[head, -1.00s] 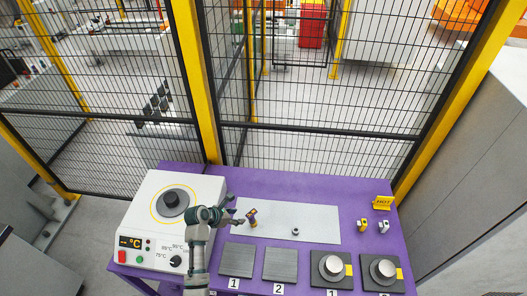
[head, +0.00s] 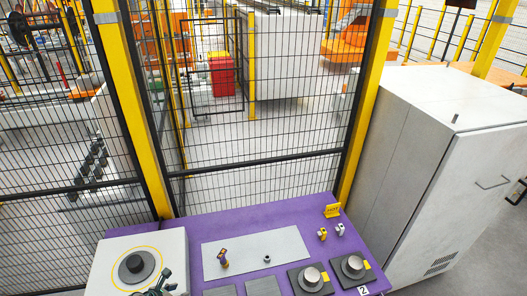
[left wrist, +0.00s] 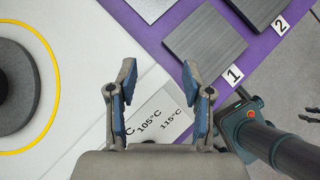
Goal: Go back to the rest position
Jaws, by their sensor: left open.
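My left gripper (left wrist: 158,82) is open and empty in the left wrist view, its two blue-padded fingers spread apart. It hangs over the white heater unit (left wrist: 90,40), whose printed 105°C and 115°C labels show between and below the fingers. In the head view only a dark greenish part of my left gripper (head: 158,284) shows at the bottom edge, in front of the heater. A dark teal arm part with a black cylinder shows at the right of the left wrist view.
Round metal pieces sit on dark blocks at right. A yellow HOT sign (head: 332,210) stands behind. Mesh fence and a grey cabinet (head: 440,170) border the table.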

